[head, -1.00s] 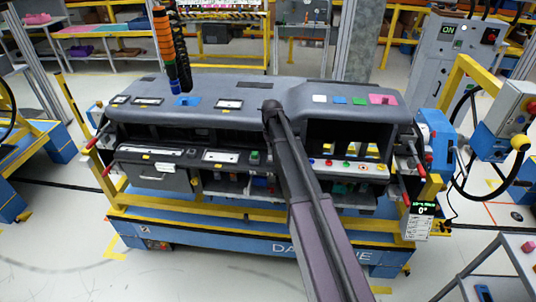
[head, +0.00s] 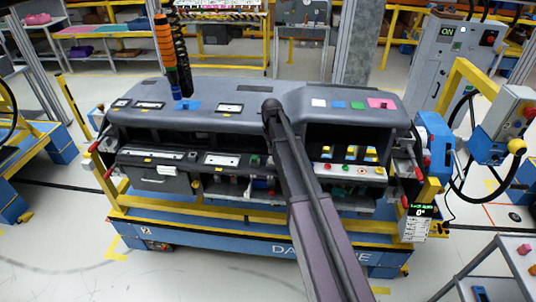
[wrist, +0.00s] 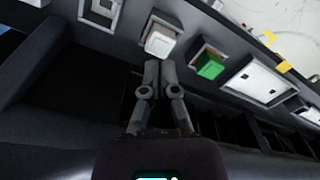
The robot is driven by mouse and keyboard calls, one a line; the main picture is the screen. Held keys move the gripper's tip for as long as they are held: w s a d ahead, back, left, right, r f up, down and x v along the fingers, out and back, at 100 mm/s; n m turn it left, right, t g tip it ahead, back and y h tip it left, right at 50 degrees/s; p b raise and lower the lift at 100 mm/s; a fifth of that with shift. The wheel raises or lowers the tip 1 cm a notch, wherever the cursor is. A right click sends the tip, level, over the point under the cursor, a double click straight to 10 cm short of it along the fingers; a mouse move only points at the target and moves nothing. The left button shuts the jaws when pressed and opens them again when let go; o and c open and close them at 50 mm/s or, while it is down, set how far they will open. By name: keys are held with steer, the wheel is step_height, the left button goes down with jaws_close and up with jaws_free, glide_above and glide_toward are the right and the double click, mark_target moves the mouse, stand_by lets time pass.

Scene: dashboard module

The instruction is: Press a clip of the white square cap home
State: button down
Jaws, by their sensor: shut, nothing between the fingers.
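The white square cap (wrist: 160,42) sits at a square recess in the dark dashboard (wrist: 225,38) in the wrist view. It looks slightly raised and tilted in its frame; I cannot see its clips. My gripper (wrist: 158,66) is shut and empty, with its fingertips just below the cap's near edge. I cannot tell whether they touch it. In the head view the arm hides the gripper and this cap. Another white square (head: 318,103) lies on the dashboard's top.
A green cap (wrist: 209,66) sits in the recess beside the white one. A light-framed panel (wrist: 259,81) lies farther right. Blue, green and pink pieces (head: 381,104) lie on the dashboard's top. Striped hanging tools (head: 166,45) hang above its left part.

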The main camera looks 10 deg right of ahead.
steer(key=shift+r+p, duration=2.55)
steer(key=shift+r, duration=0.25)
steer(key=shift+s+f, duration=0.3)
steer(key=shift+s, duration=0.2)
steer(key=s+f+b, duration=0.3)
steer(key=s, duration=0.6)
steer(key=s+f+m+b, duration=0.1)
steer(key=s+f+b, duration=0.3)
steer(key=s, duration=0.6)
steer(key=s+a+f+m+b, duration=0.1)
steer(key=s+f+b, duration=0.2)
steer(key=s, duration=0.6)
steer(key=shift+s+f+b, duration=0.15)
steer(key=shift+s+b, duration=0.15)
steer(key=shift+b, duration=0.15)
